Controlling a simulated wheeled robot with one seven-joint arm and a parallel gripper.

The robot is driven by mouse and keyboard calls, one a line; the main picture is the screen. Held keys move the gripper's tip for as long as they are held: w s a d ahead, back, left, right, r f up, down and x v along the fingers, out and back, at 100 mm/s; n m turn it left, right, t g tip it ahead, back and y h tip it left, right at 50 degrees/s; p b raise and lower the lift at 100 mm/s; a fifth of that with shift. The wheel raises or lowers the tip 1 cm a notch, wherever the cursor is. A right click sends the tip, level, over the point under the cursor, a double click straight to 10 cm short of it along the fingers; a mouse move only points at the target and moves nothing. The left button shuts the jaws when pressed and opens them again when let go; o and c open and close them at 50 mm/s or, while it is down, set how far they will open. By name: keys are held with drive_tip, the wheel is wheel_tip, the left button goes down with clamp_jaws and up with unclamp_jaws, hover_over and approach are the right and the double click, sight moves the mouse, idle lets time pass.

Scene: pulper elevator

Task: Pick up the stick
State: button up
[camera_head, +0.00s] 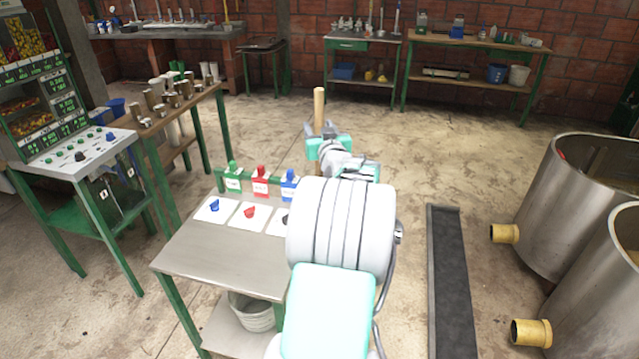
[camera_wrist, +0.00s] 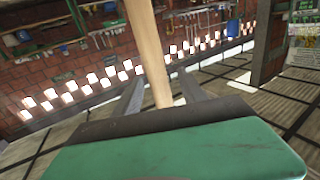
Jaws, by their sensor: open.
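The stick (camera_head: 319,106) is a light brown wooden rod, standing upright at my gripper (camera_head: 321,131) in the head view. In the wrist view the stick (camera_wrist: 147,45) is slightly tilted and passes from the top edge down between the two dark fingers of my gripper (camera_wrist: 160,88). The fingers are apart, one on each side of it, with a visible gap. The stick's lower end is hidden behind the gripper's body, so I cannot tell what it rests on.
A metal table (camera_head: 215,250) with green, red and blue cartons stands below left of my arm. A black belt (camera_head: 450,280) and steel tanks (camera_head: 570,215) are at the right. Benches (camera_head: 470,45) line the brick wall. Open floor lies around the gripper.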

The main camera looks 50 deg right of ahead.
drive_tip(key=shift+c, duration=0.3)
clamp_jaws()
drive_tip(key=shift+r, duration=0.1)
idle(1.0)
